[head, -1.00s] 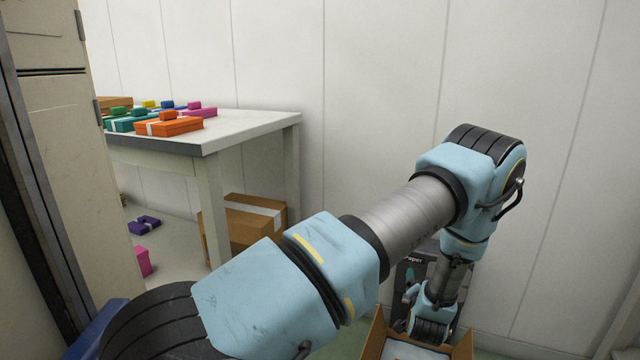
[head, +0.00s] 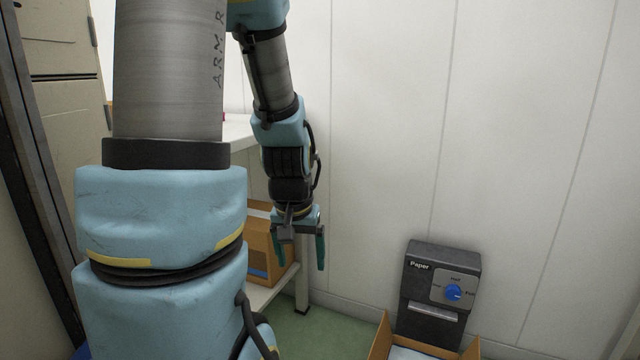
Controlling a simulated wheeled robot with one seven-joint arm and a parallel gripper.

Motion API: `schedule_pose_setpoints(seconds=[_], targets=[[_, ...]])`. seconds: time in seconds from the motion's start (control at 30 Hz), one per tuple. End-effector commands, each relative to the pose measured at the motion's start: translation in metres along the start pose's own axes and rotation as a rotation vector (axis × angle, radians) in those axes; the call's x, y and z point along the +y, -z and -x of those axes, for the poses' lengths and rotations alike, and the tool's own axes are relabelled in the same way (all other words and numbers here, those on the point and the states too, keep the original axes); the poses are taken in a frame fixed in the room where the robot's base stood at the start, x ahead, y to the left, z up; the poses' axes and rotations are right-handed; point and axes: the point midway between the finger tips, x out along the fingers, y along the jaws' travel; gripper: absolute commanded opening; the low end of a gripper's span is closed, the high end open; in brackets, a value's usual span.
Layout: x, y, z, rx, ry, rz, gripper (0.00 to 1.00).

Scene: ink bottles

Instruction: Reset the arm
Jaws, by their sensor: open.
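My gripper (head: 304,262) hangs pointing down near the middle of the head view, in front of the table leg and a cardboard box. Its two fingers are apart, with nothing seen between them. My arm is raised and bent, with its upper link upright at the left of the picture.
A black device labelled "Paper" (head: 432,322) with a blue knob (head: 453,292) stands against the white wall at the right. An open cardboard box (head: 381,334) stands before it. A white table (head: 238,132) is mostly hidden behind my arm. Green floor (head: 325,328) shows below.

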Motion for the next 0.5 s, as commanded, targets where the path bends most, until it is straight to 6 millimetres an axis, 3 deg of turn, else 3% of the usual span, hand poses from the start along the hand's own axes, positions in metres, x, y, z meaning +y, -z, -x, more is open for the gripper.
schedule_pose_setpoints(seconds=[0.1,0.17,0.5], targets=[[-0.019,-0.032,0.020,-0.061,0.020,0.054,0.84],[-0.024,-0.042,0.033,-0.087,0.027,0.072,0.84],[-0.020,-0.022,0.104,-0.085,0.025,0.064,0.84]])
